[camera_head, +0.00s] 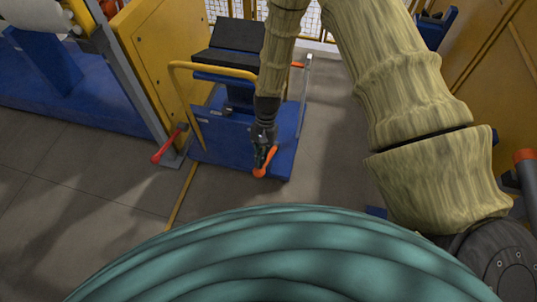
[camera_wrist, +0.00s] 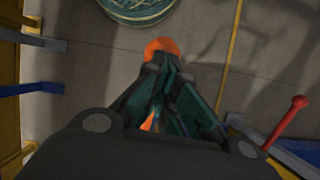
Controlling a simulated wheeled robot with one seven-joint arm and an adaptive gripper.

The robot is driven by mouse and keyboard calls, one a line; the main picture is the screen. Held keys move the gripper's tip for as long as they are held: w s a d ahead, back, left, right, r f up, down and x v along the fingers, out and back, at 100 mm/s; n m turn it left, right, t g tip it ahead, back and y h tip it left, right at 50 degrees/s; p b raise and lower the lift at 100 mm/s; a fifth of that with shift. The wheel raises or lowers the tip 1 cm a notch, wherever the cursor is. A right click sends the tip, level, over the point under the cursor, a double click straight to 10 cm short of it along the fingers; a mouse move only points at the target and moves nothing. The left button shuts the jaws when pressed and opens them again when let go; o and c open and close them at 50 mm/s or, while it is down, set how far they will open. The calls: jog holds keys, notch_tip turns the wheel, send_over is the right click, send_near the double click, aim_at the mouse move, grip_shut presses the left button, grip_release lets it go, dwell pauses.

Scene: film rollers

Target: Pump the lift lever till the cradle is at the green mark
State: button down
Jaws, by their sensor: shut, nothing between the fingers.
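A blue lift cart (camera_head: 215,140) with a yellow handle (camera_head: 213,68) stands in the middle of the head view. Its dark cradle (camera_head: 237,36) is at the top. The orange lift lever (camera_head: 262,165) points out at the cart's front. My gripper (camera_head: 265,148) is shut right at the lever, with nothing seen gripped. In the wrist view, my gripper's fingers (camera_wrist: 175,82) are over the lever, whose orange end (camera_wrist: 160,47) shows just beyond them. I cannot tell whether they touch. I cannot make out a green mark.
A red-handled lever (camera_head: 170,144) sticks out beside the cart at left; it also shows in the wrist view (camera_wrist: 287,122). A yellow machine panel (camera_head: 165,60) stands at left. A thin upright post (camera_head: 304,95) rises on the cart's right side. The floor in front is clear.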

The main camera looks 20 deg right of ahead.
jog(key=w+d+r+p, duration=0.2)
jog(key=w+r, duration=0.1)
jog(key=r, duration=0.2)
jog(key=shift+w+d, duration=0.35)
jog(key=shift+w, duration=0.05)
dwell(0.5)
dwell(0.4)
jog(key=s+d+f+n+t+h+b, duration=0.2)
jog(key=s+d+f+n+b, duration=0.15)
jog(key=s+f, duration=0.95)
jog(key=s+f+n+t+b, duration=0.2)
jog(key=s+n+b, duration=0.2)
jog(key=s, duration=1.2)
jog(key=shift+s+d+h+b, duration=0.3)
jog(key=shift+d+h, duration=0.1)
